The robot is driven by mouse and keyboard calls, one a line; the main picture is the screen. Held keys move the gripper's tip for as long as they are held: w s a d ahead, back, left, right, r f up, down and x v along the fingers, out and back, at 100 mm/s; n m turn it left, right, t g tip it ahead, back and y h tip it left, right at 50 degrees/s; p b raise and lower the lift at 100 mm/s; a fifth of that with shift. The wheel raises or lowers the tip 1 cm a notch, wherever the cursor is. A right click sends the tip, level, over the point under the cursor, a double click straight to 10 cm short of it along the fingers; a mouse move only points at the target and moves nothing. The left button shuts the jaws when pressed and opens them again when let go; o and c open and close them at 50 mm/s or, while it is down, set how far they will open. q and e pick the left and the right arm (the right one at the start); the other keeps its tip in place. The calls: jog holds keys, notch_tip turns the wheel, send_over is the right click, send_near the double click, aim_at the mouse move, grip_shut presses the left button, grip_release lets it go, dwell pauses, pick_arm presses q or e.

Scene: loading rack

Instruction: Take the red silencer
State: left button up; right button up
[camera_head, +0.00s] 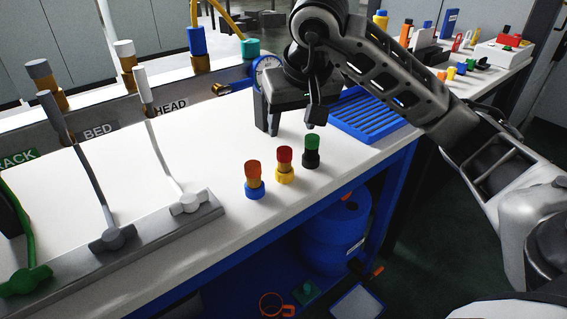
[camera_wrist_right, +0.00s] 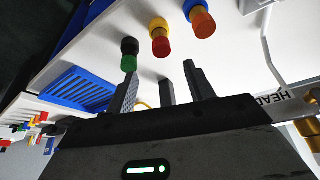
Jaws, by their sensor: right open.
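The red silencer (camera_head: 285,159), a red top on a yellow base, stands upright on the white table, in the middle of a row of three. It also shows at the top of the right wrist view (camera_wrist_right: 160,41). To its left in the head view stands an orange-topped silencer with a blue base (camera_head: 253,181); to its right, a green-topped one with a black base (camera_head: 311,151). My right gripper (camera_head: 290,122) is open and empty, behind and above the row, apart from the silencers. Its fingers also show in the wrist view (camera_wrist_right: 160,73). My left gripper is out of view.
A blue slotted tray (camera_head: 368,117) lies right of my right gripper. The white tabletop between rail and silencers is clear. A blue container (camera_head: 335,232) is below the table.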

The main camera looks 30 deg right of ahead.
aim_at(285, 151)
jog(key=x, duration=0.5)
jog(key=shift+a, duration=0.1)
jog(key=shift+a+p+x, duration=0.15)
jog(key=shift+x, duration=1.2)
jog(key=shift+a+p+x, duration=0.15)
jog(key=shift+x, duration=1.2)
jog(key=shift+s+d, duration=0.15)
jog(key=c, duration=1)
